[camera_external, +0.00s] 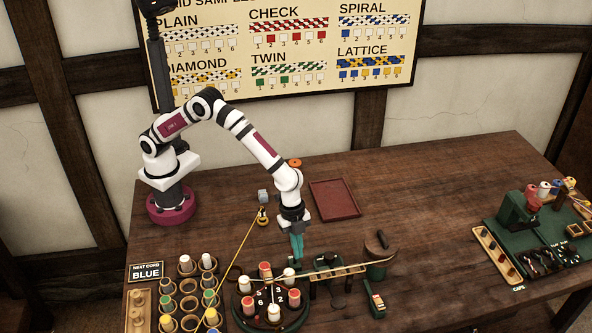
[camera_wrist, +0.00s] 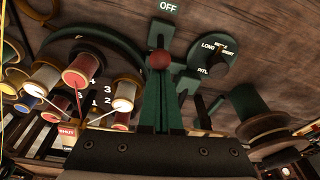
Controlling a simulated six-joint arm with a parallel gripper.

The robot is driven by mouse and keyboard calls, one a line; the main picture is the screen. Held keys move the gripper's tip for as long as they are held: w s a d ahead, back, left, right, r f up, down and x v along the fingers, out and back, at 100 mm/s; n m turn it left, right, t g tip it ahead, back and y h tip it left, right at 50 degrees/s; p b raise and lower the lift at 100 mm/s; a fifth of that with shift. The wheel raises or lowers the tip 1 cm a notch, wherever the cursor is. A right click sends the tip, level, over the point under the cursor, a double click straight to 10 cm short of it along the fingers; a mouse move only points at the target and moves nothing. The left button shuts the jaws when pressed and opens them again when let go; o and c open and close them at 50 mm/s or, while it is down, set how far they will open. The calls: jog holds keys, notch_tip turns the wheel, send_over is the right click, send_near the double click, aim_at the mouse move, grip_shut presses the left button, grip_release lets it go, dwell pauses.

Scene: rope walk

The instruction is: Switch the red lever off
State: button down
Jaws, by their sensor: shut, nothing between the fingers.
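In the wrist view the red lever shows as a round red knob (camera_wrist: 159,59) on a green mount, with a white OFF label (camera_wrist: 168,6) beyond it at the top of the picture. My gripper (camera_wrist: 160,88) is shut and empty, its green fingers together just below the knob in the picture. I cannot tell whether they touch it. In the external view my gripper (camera_external: 297,262) points down behind the round bobbin stand. The lever cannot be made out there, near or behind the fingers.
The numbered bobbin stand (camera_external: 270,302) is close in front of my gripper. A yellow cord (camera_external: 240,250) runs left of the arm. A red tray (camera_external: 335,199) lies behind; the table to its right is clear.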

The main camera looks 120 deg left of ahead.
jog(key=shift+s+a+r, duration=0.1)
jog(key=shift+s+a, duration=1)
jog(key=shift+s+a+f, duration=0.2)
jog(key=shift+s+a, duration=0.25)
jog(key=shift+s, duration=0.05)
jog(key=w+d+r, duration=0.2)
jog(key=w+r, duration=0.1)
jog(key=w, duration=0.1)
jog(key=s+a+r, duration=0.4)
jog(key=s+r, duration=0.2)
jog(key=shift+a, duration=0.35)
